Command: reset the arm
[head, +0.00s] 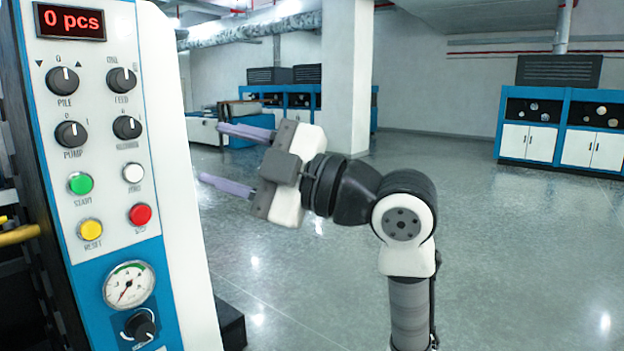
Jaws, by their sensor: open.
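My gripper (222,154) is in the middle left of the head view. Its two purple-grey fingers are spread apart and point left, with nothing between them. My arm rises from the bottom of the view and bends left at the wrist. The fingertips appear close to the right edge of a white and blue control panel (105,60); I cannot tell the exact gap in depth.
The panel has knobs, a green button (80,183), a red button (140,214), a yellow button (90,230) and a gauge (129,285). Its display (69,21) reads "0 pcs". A white pillar (348,80) and blue machines (565,125) stand behind. The floor at right is clear.

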